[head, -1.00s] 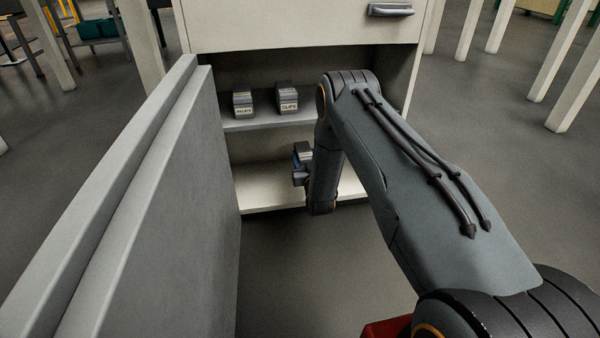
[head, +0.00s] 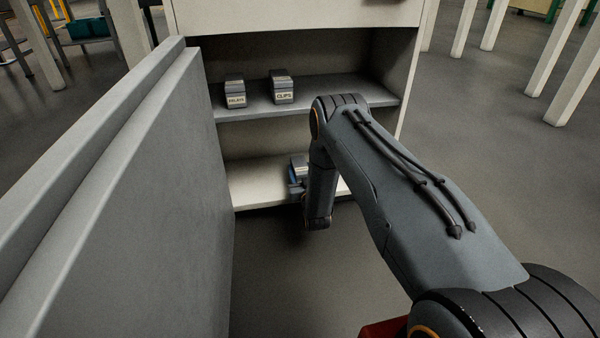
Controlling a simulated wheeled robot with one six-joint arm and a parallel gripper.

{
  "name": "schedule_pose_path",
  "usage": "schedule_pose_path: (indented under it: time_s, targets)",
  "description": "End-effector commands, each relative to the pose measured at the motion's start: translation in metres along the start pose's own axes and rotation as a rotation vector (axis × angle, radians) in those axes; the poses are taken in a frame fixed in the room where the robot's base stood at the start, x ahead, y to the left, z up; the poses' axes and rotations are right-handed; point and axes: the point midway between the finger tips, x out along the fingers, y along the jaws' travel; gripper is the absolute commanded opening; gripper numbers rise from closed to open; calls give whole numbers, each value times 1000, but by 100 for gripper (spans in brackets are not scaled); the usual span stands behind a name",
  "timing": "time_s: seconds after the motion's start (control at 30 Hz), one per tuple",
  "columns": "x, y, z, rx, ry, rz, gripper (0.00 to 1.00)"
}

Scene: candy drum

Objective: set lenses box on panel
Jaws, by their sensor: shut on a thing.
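My gripper (head: 296,190) is at the lower opening of a cabinet, partly hidden by my own arm. It is shut on a small grey-topped box (head: 298,162), whose label I cannot read here; I take it for the lenses box. The box shows just above the pale bottom board (head: 258,188) of the cabinet, near its middle. I cannot tell whether the box touches the board. No surface is marked as the panel, so I cannot tell which one it is.
Two labelled boxes, one seemingly reading RELAYS (head: 235,94) and one CLIPS (head: 282,88), stand on the upper shelf (head: 250,107). An open grey door (head: 150,200) closes off the left side. The cabinet's right wall (head: 408,70) bounds the right. The bottom board is bare left of my gripper.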

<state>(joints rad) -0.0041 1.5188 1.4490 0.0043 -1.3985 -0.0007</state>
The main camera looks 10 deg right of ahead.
Motion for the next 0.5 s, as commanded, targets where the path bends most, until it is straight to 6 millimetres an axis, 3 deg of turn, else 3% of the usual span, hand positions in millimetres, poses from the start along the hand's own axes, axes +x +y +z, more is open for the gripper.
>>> schedule_pose_path:
  time_s: [0.17,0.2,0.3,0.5]
  targets:
    - [0,0,3,0,0,0,17]
    - [0,0,4,0,-1,0,47]
    - [0,0,3,0,-1,0,64]
    - [0,0,3,0,-1,0,64]
